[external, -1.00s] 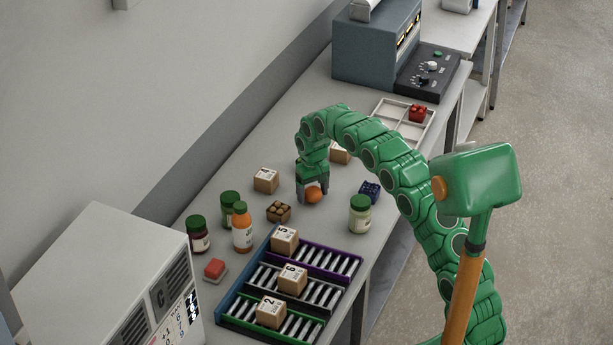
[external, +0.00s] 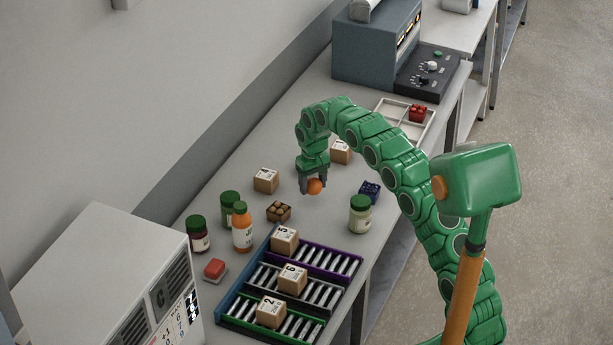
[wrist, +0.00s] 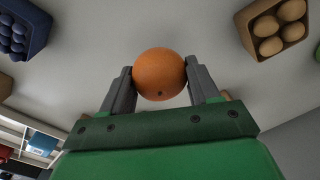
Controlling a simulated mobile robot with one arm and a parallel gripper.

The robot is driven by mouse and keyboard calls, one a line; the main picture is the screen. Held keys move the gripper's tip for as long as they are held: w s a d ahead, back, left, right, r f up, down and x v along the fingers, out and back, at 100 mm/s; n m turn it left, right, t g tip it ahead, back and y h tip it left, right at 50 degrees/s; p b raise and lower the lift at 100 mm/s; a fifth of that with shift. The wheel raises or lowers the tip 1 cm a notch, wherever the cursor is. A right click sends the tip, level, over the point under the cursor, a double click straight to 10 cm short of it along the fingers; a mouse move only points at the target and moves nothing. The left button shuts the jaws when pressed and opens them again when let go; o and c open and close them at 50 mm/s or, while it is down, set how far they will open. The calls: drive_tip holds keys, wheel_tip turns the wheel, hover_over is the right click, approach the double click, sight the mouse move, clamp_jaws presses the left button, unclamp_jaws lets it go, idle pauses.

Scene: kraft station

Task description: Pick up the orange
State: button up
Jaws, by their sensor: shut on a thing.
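The orange (external: 315,187) is a small round fruit between the two grey fingers of my gripper (external: 313,184). In the wrist view the orange (wrist: 160,75) sits between the fingertips, with a finger against each side. My gripper (wrist: 160,84) is shut on it. In the external view the orange appears held a little above the grey table (external: 330,218).
A box of brown eggs (external: 278,212) and a blue carton (external: 370,190) flank the gripper. Cardboard boxes (external: 266,180) (external: 341,151) stand behind. A green-lidded jar (external: 360,213), an orange bottle (external: 242,228) and a roller rack (external: 290,285) with numbered boxes are nearer.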

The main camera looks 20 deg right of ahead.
drive_tip(key=s+d+r, duration=0.2)
drive_tip(key=s+r, duration=0.7)
drive_tip(key=s, duration=0.4)
drive_tip(key=shift+s+d+r, duration=0.3)
drive_tip(key=shift+s+r, duration=0.05)
